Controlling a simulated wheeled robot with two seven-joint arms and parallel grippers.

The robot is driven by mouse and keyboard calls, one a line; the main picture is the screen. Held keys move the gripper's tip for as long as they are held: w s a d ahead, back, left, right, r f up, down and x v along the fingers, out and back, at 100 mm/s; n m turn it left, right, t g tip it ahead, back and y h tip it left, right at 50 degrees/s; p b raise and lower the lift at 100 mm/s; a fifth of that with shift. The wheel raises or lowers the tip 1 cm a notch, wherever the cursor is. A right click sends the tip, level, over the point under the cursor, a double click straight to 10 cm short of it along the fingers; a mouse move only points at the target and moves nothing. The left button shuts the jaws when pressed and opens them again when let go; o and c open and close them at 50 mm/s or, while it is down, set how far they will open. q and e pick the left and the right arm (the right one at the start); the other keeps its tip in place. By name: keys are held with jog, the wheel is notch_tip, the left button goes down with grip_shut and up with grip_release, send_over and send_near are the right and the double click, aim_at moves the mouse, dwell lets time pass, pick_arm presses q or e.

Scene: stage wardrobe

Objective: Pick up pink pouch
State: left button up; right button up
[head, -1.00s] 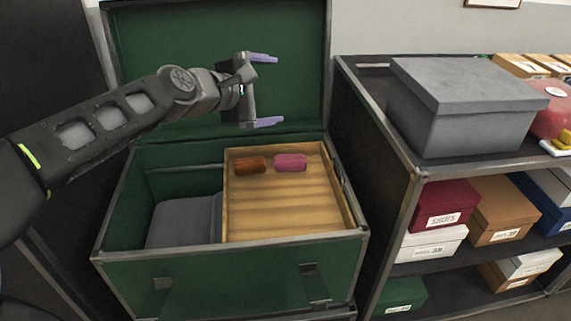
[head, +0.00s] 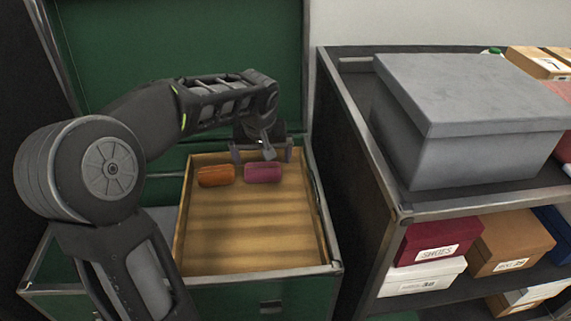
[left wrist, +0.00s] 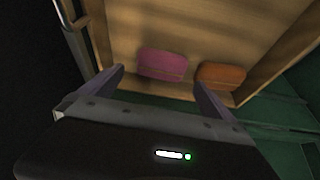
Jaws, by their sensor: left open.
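The pink pouch (head: 263,173) lies on the wooden tray (head: 250,240) inside the green trunk, near the tray's back edge. An orange-brown pouch (head: 215,176) lies just to its left. My left gripper (head: 262,156) is above the back of the tray, pointing down, close behind the pink pouch in the head view. In the left wrist view the pink pouch (left wrist: 162,65) shows ahead of and between the two open fingers (left wrist: 160,82); the orange-brown pouch (left wrist: 221,75) is beyond the right finger. The fingers hold nothing. My right gripper is not in view.
The open green trunk (head: 190,45) has its lid raised behind the tray. The tray's side walls and the trunk rim surround the pouches. A shelf unit to the right carries a large grey box (head: 470,110) and several shoe boxes. The front of the tray is clear.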

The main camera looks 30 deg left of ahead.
aim_at(262, 168)
pick_arm(q)
jog(key=shift+s+r, duration=0.1)
jog(key=shift+s, duration=0.05)
jog(key=shift+b+x, duration=0.4)
jog(key=shift+x, duration=0.95)
jog(key=shift+b+x, duration=1.1)
jog(key=shift+x, duration=1.5)
jog(key=shift+a, duration=0.2)
jog(key=shift+r, duration=0.1)
jog(key=shift+c, duration=0.4)
jog(key=c, duration=1.1)
